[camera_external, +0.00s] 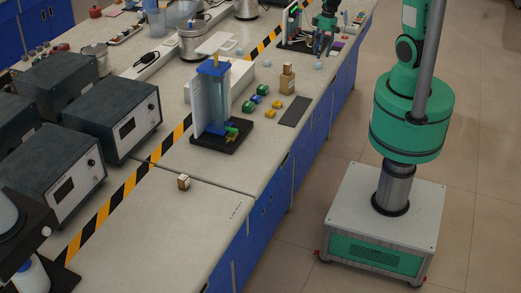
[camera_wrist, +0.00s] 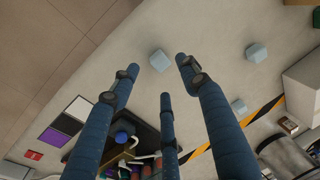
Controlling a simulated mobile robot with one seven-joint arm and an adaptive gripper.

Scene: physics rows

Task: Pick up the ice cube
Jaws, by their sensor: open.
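Several pale blue cubes, which look like ice cubes, lie apart on the bench. In the wrist view one cube (camera_wrist: 159,60) lies between the tips of my gripper (camera_wrist: 159,76), with its blue fingers spread around it. A second cube (camera_wrist: 257,52) lies to the right, and a third cube (camera_wrist: 239,106) lies below that. In the external view my gripper (camera_external: 325,42) is at the far right bench edge, with a small pale cube (camera_external: 318,65) just below it. My gripper is open and empty. I cannot tell its exact height above the cube.
A dark rack (camera_external: 297,44) with coloured items stands beside my gripper. The bench edge and floor lie close on the right. Bare bench surrounds the cubes.

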